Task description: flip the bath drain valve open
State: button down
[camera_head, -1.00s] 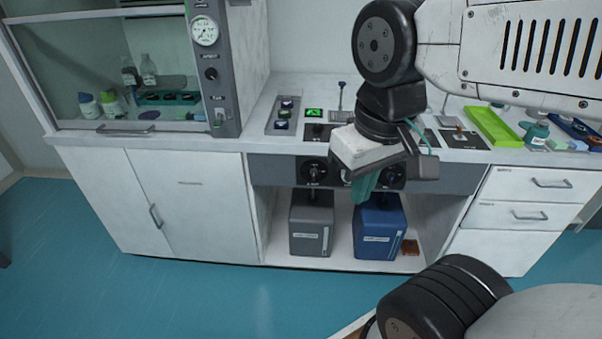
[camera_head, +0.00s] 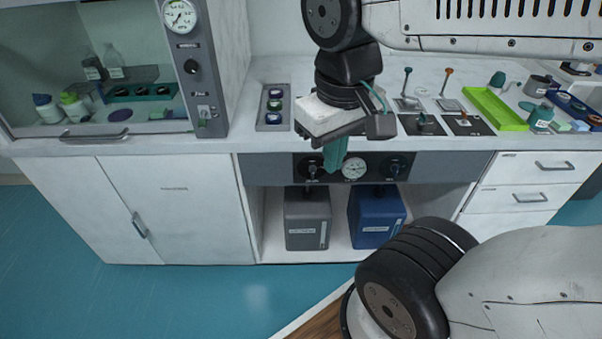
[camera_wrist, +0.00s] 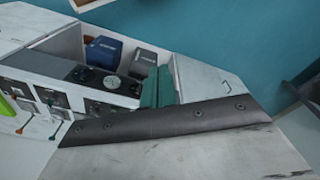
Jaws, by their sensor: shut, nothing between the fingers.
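My gripper (camera_head: 335,155) has teal fingers pointing down in front of the bench's grey front panel. The fingers are shut and empty; they also show in the wrist view (camera_wrist: 158,88). The panel carries a left black valve knob (camera_head: 313,170), a round gauge (camera_head: 354,168) and a right black valve knob (camera_head: 394,168). In the head view, the fingertips overlap the panel between the left knob and the gauge; contact cannot be told. The labels are too small to read, so I cannot tell which control is the bath drain valve.
A grey container (camera_head: 307,225) and a blue container (camera_head: 377,222) stand below the panel. Two upright levers (camera_head: 407,85) (camera_head: 447,82), black plates with small handles (camera_head: 422,123) and a green tray (camera_head: 494,108) occupy the worktop. Open floor (camera_head: 200,300) lies in front.

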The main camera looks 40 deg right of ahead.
jog(key=w+d+f+m+g+h, duration=0.1)
jog(key=w+d+f+g+h, duration=0.2)
jog(key=w+f+h, duration=0.45)
jog(key=w+d+f+m+g+h, duration=0.1)
jog(key=w+d+f+g+h, duration=0.2)
jog(key=w, duration=0.7)
jog(key=w+a+f+n+t+h, duration=0.2)
jog(key=w+f+t+h, duration=0.1)
jog(key=f, duration=0.8)
jog(key=w+a+f+n+t+h, duration=0.2)
jog(key=w+f+t, duration=0.3)
jog(key=w+f, duration=0.3)
notch_tip(320, 180, down, 4)
jog(key=shift+a+r+t+h, duration=0.1)
jog(key=shift+a+t+h, duration=0.2)
jog(key=shift+h, duration=0.55)
send_near(313, 172)
jog(key=w+d, duration=0.1)
jog(key=w, duration=0.1)
jog(key=w+d, duration=0.2)
jog(key=w, duration=0.1)
jog(key=shift+w+d, duration=0.35)
jog(key=shift+d, duration=0.05)
jog(key=shift+s+d, duration=0.7)
jog(key=shift+d, duration=0.25)
jog(key=shift+s+d, duration=0.4)
jog(key=shift+d, duration=0.2)
